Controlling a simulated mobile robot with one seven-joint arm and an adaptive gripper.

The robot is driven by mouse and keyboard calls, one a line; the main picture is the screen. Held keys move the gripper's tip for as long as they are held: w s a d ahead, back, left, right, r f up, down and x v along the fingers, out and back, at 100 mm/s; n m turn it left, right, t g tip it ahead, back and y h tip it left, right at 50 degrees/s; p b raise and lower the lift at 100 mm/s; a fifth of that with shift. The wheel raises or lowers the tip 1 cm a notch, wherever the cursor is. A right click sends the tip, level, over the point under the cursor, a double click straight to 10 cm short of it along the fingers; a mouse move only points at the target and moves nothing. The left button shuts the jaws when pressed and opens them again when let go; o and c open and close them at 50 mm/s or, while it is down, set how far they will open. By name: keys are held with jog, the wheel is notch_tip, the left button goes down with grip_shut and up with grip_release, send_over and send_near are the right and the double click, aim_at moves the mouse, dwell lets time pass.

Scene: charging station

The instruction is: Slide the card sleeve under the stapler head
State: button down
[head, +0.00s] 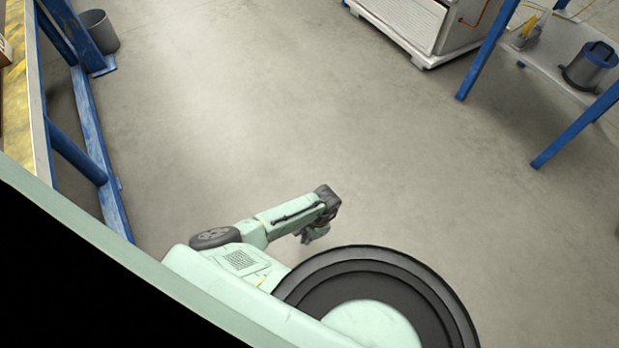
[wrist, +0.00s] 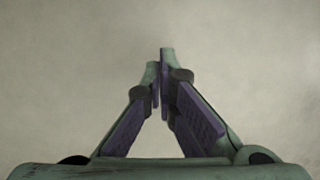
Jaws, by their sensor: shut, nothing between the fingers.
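Neither the card sleeve nor the stapler can be made out in either view. My gripper (wrist: 158,62) is shut and empty in the wrist view, its two fingers meeting at the tips over plain floor. In the head view my gripper (head: 312,235) hangs at the end of my folded arm, small and dark, above the bare floor. It is apart from every other object.
A blue-framed bench (head: 88,165) with a yellow-marked edge stands at the left, with a grey bin (head: 100,32) behind it. A white cabinet (head: 425,25) is at the top. The central floor (head: 300,110) is clear.

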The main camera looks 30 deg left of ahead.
jog(key=x, duration=0.4)
jog(key=shift+b, duration=0.35)
jog(key=shift+s+a+r+p, duration=0.2)
jog(key=shift+s+a, duration=0.2)
jog(key=shift+s, duration=0.15)
jog(key=shift+s+a+r+p, duration=0.2)
jog(key=shift+s+a, duration=0.15)
jog(key=shift+s, duration=0.25)
jog(key=shift+s+a+f, duration=0.1)
jog(key=shift+s+a, duration=0.1)
jog(key=shift+s, duration=0.35)
